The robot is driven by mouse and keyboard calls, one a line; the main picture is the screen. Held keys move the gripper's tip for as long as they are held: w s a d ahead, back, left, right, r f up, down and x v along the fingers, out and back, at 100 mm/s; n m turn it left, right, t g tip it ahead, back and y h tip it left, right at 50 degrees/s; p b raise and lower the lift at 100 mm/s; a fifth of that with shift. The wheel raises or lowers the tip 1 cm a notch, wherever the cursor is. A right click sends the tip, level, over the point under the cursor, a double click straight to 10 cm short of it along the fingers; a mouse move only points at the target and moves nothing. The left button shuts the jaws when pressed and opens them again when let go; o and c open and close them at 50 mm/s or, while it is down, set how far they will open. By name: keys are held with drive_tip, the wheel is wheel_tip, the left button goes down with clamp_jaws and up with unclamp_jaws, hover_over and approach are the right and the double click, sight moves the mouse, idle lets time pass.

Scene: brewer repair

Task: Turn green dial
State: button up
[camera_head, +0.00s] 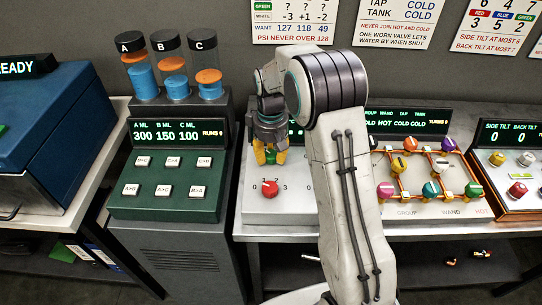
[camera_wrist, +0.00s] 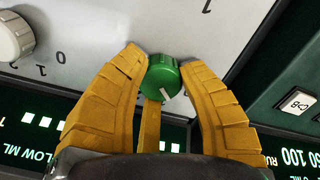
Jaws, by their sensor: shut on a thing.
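The green dial (camera_wrist: 163,74) sits on the white panel in the wrist view, with a pale pointer mark on its lower face. My gripper (camera_wrist: 162,66) has its yellow fingers on both sides of the dial and a third finger below it. It is shut on the dial. In the head view my gripper (camera_head: 270,154) is at the upper part of the white panel (camera_head: 245,195), above the red dial (camera_head: 269,188). There the fingers cover most of the green dial, and my arm hides the panel's right part.
A white knob (camera_wrist: 14,38) is at the wrist view's left edge. The green button console (camera_head: 165,208) with coloured cylinders stands to the left. Right of my arm is a panel with several coloured knobs (camera_head: 432,189). A blue box (camera_head: 60,115) is at far left.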

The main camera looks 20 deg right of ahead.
sight(270, 153)
drive_tip(key=shift+n, duration=2.2)
drive_tip(key=o, duration=1.2)
drive_tip(key=shift+w+r, duration=0.1)
wheel_tip(270, 153, up, 12)
